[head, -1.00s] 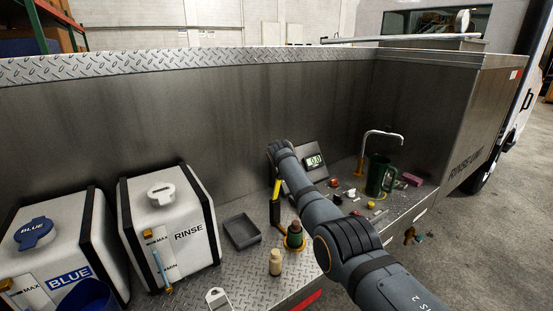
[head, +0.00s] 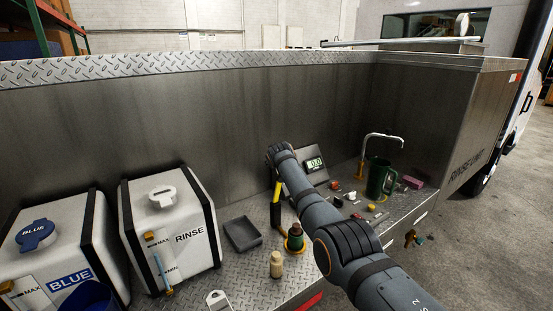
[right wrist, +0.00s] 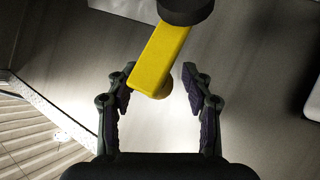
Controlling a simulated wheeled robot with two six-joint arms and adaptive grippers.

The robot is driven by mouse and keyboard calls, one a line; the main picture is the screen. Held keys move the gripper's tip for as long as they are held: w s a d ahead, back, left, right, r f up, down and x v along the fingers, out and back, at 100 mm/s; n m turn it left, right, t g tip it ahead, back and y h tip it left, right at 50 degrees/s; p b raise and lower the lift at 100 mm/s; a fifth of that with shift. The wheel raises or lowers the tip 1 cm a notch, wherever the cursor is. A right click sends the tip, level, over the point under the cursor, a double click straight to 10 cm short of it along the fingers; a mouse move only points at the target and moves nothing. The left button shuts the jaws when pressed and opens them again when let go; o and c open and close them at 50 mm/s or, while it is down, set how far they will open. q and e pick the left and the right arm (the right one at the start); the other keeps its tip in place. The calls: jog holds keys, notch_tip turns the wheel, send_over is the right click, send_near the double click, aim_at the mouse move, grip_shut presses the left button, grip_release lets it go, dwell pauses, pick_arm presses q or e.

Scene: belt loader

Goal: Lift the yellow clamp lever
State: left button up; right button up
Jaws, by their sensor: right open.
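The yellow clamp lever (right wrist: 160,62) shows in the right wrist view as a flat yellow bar, with a dark round part at its upper end. Its lower end reaches between the fingertips of my right gripper (right wrist: 161,88). The gripper is open, with a finger on each side of the lever; the left finger is very close to it, and I cannot tell if they touch. In the head view the lever (head: 276,191) stands upright beside my right arm, above a dark post. My right gripper is hidden there behind the arm. My left gripper is not in view.
White RINSE (head: 190,238) and BLUE (head: 45,258) tanks stand at left. A green mug (head: 379,179), a tap and small parts lie right. A steel wall (head: 190,125) stands behind.

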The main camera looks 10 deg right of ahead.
jog(key=v, duration=1.2)
jog(key=shift+a, duration=0.2)
